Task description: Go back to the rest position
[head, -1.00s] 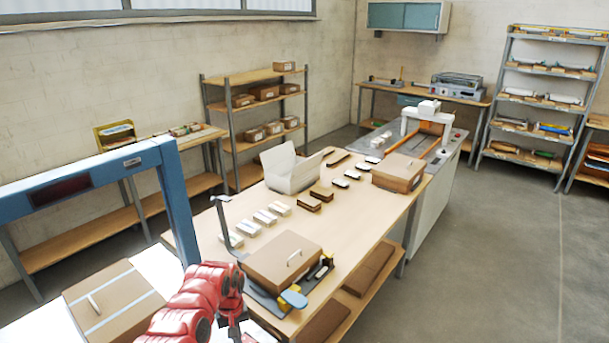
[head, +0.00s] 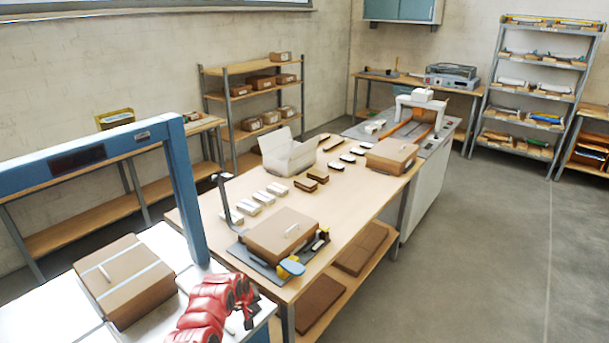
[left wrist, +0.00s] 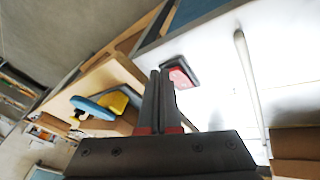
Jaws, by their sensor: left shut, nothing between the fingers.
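My red left arm comes in at the bottom of the head view. Its gripper (head: 249,318) is small there, over the near end of the white surface, apart from the boxes. In the left wrist view the two dark fingers (left wrist: 158,88) are together with nothing held between them. My right gripper is in neither view.
A taped carton (head: 125,283) lies on the white surface under a blue frame (head: 184,190). The wooden table (head: 345,208) bears a closed carton (head: 281,232), a blue and yellow item (head: 291,268) and an open white box (head: 287,153). Open floor (head: 480,240) lies right.

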